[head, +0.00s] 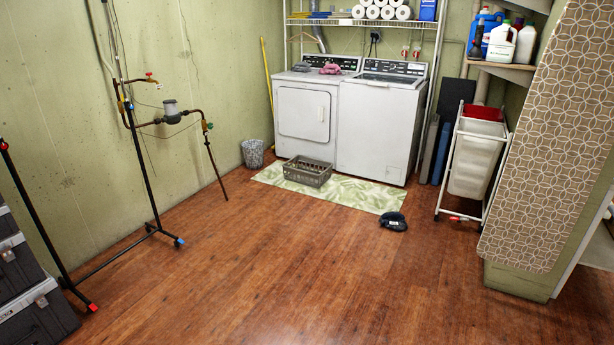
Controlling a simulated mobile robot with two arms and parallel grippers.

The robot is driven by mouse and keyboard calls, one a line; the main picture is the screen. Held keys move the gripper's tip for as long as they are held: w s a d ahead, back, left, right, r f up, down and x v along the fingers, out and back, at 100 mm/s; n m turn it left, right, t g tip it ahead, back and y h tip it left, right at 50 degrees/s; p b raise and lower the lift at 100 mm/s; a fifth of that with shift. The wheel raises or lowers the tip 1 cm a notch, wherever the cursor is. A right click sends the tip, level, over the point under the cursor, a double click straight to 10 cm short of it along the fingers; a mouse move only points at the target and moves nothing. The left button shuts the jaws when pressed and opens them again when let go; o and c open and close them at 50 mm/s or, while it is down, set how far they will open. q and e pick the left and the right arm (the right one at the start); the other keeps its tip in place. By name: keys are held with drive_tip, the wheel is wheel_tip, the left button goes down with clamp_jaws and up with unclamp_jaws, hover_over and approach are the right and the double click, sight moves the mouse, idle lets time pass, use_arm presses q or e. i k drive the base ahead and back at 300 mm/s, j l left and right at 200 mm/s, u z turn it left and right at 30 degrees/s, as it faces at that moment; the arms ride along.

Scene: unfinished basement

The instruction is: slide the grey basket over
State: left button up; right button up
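The grey basket (307,174) is a low, rectangular, slatted plastic basket. It sits upright on the green leaf-patterned mat (355,194), in front of the dryer and washer. It looks empty, though its bottom is only partly visible. Neither of my grippers shows in the head view, so their state is hidden.
A white dryer (303,115) and washer (380,130) stand behind the mat. A small bin (253,154) is left of it. A dark shoe-like item (393,222) lies at its right front corner. A wheeled hamper (476,160) stands right. The wooden floor (270,270) ahead is clear.

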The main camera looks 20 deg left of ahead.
sight(305, 177)
drive_tip(key=i+j+u, duration=0.3)
drive_tip(key=i, duration=0.85)
drive_tip(key=i+u, duration=0.3)
drive_tip(key=i, duration=3.5)
